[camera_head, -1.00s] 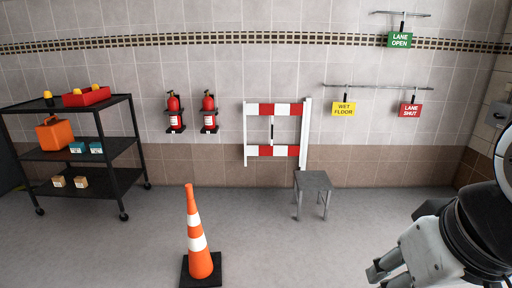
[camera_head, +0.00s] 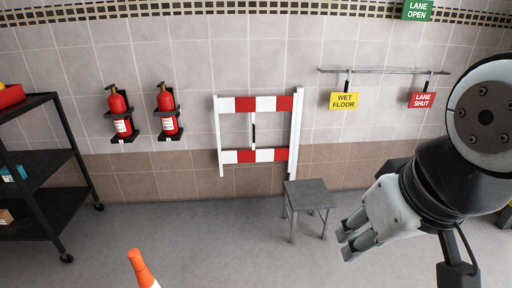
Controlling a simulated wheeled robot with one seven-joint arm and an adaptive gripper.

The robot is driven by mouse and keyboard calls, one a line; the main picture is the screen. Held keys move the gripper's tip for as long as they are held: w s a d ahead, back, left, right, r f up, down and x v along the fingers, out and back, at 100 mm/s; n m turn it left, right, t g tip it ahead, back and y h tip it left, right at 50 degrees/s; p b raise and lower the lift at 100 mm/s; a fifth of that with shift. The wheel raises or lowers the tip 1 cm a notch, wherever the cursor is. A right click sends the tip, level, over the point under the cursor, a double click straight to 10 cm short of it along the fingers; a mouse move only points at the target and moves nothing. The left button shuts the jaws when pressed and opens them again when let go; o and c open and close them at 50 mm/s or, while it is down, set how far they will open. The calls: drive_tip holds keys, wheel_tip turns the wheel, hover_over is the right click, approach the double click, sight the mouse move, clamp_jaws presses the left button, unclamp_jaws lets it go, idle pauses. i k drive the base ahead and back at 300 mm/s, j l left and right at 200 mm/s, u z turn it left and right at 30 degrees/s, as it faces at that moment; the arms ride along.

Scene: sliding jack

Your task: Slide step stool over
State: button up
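The step stool (camera_head: 309,193) is a small grey stool with a square top and thin legs. It stands upright on the floor close to the wall, in front of the right post of a red-and-white barrier. My gripper (camera_head: 346,243) is in the right half of the view, to the right of the stool and nearer to me. Its fingers point left and down, with a visible gap from the stool in the picture. I see nothing held, but the gap between the fingertips is not clear from this angle.
The red-and-white barrier (camera_head: 256,104) stands against the wall. An orange cone (camera_head: 143,268) is at the bottom left. A black shelf cart (camera_head: 55,213) is at the far left. Two fire extinguishers (camera_head: 121,114) and hanging signs (camera_head: 344,101) are on the wall. Floor left of the stool is clear.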

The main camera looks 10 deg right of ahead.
sight(313, 194)
drive_tip(key=i, duration=1.45)
drive_tip(key=z, duration=0.15)
